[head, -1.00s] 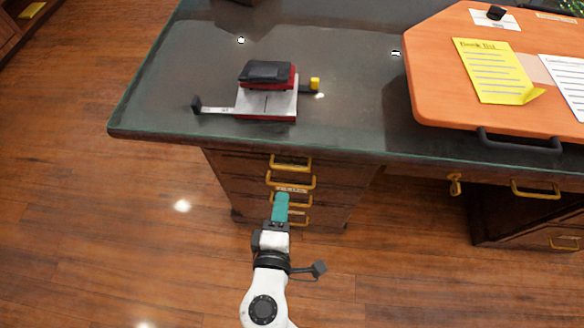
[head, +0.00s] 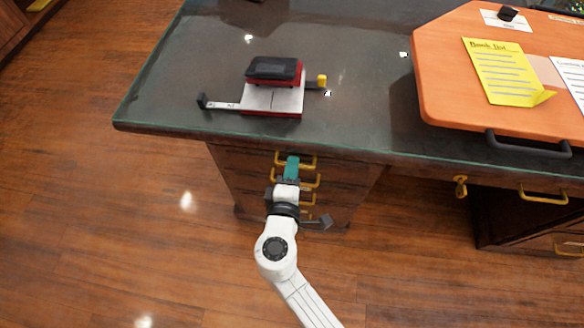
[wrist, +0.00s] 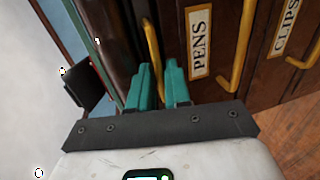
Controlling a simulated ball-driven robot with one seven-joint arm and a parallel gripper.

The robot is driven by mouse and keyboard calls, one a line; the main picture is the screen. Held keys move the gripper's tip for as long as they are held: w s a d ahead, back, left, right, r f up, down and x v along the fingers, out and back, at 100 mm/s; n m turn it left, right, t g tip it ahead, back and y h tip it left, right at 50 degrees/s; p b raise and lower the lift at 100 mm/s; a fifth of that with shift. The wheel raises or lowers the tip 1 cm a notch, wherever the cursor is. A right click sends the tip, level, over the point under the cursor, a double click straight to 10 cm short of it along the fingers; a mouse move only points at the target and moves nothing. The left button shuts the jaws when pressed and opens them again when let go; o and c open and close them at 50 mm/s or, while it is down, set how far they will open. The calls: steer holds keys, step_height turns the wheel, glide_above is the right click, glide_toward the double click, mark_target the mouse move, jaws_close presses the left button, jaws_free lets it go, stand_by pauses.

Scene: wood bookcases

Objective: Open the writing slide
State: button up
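The top front below the desktop, without a label that I can see, has a yellow bar handle (head: 309,161); this handle also shows in the wrist view (wrist: 151,42). I cannot tell for sure that it is the writing slide's handle. My gripper (head: 291,166) is at this handle. In the wrist view the two teal fingers (wrist: 160,78) are apart, and the handle's end reaches into the gap between them. I cannot tell whether they touch it. The front looks closed. The gripper hides part of the handles.
Below are drawers labelled PENS (wrist: 199,44) and CLIPS (wrist: 287,27), with yellow handles. The dark desktop (head: 180,70) overhangs the fronts. It bears a red and white scale-like device (head: 272,98) and an orange board (head: 440,90). The wood floor (head: 100,240) is clear.

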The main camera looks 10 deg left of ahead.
jaws_close()
stand_by(1.2)
